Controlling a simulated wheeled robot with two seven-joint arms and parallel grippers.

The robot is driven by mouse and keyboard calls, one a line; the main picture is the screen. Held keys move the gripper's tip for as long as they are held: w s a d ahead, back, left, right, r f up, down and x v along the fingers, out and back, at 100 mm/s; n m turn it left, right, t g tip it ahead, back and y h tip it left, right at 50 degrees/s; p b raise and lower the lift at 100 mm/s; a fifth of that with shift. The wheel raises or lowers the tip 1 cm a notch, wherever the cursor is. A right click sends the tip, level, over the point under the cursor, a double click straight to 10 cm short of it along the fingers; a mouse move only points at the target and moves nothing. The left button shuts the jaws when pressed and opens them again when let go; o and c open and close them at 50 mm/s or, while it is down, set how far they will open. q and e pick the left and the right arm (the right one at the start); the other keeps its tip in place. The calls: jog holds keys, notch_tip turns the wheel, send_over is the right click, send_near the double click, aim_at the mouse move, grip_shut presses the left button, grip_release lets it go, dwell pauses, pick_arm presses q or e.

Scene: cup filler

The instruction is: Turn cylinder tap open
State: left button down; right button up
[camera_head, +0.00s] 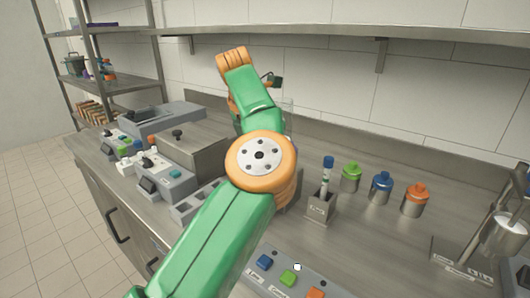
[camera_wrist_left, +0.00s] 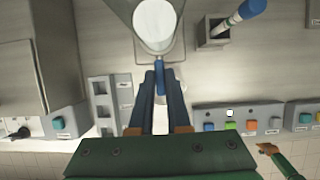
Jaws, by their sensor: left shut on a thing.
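In the left wrist view a clear cylinder (camera_wrist_left: 125,8) with a pale round inside stands at the top middle. Its blue tap handle (camera_wrist_left: 160,80) points down from its base. My left gripper (camera_wrist_left: 160,88) has its two dark fingers close together on either side of this handle, shut on it. In the head view my green and orange left arm crosses the middle and hides the tap and gripper. Only a faint edge of the cylinder (camera_head: 288,112) shows beside the arm. My right gripper cannot be made out.
A holder (camera_head: 321,207) with a blue-capped tube stands right of the arm, near green (camera_head: 351,177), blue (camera_head: 381,187) and orange (camera_head: 415,199) capped containers. A button panel (camera_head: 290,278) lies at the front edge. Grey machines (camera_head: 160,120) fill the left counter.

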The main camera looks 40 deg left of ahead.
pick_arm(q)
jog(key=shift+f, duration=0.1)
dwell(0.4)
jog(key=c, duration=0.9)
grip_release()
jog(key=p+v, duration=0.1)
jog(key=v, duration=0.6)
jog(key=shift+a, duration=0.1)
